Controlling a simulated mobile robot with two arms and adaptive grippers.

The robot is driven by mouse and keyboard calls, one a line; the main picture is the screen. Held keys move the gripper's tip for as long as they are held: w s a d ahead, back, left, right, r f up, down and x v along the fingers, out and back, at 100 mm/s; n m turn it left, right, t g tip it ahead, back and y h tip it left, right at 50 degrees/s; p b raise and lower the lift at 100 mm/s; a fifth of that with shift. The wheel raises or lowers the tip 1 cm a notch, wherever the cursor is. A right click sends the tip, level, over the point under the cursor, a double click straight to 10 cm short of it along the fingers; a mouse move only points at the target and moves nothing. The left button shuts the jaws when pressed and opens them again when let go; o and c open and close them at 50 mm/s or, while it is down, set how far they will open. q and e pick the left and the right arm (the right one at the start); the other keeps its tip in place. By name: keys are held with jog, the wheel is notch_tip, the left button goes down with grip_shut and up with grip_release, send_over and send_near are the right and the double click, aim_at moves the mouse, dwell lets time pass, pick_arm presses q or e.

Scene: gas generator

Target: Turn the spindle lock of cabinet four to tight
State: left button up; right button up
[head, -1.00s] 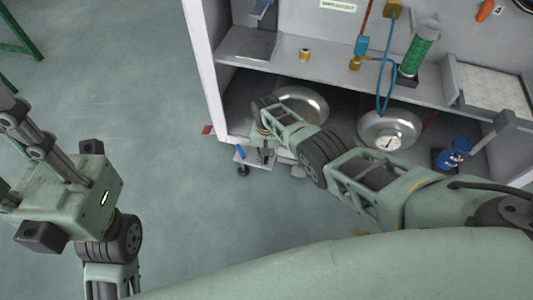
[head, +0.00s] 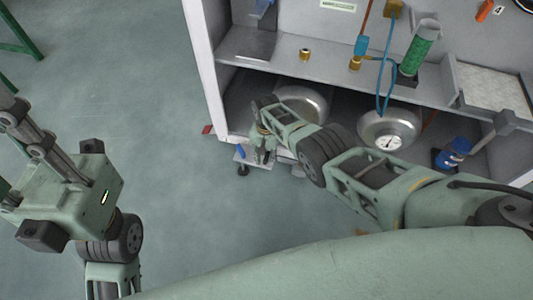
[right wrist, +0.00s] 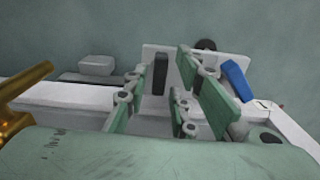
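My right gripper (head: 265,153) points down at the lower left front of the open cabinet (head: 205,70). In the right wrist view its green fingers (right wrist: 160,92) stand apart, open. A black upright bar (right wrist: 161,74) on a white plate shows in the gap between them; I cannot tell whether they touch it. A blue handle-like piece (right wrist: 236,80) lies just right of the fingers. It also shows in the head view (head: 240,151), left of the gripper. I cannot tell which part is the spindle lock. My left gripper (head: 40,150) runs off the left edge, its tips hidden.
Silver rounded vessels (head: 300,103), one with a gauge (head: 389,142), stand on the cabinet's lower level. A green cylinder (head: 419,50) and a blue hose (head: 386,75) are above.

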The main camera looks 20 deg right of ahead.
aim_at(267, 156)
jog(key=shift+o, duration=0.3)
jog(key=shift+r, duration=0.4)
notch_tip(267, 156, up, 11)
dwell(0.6)
jog(key=shift+r, duration=0.1)
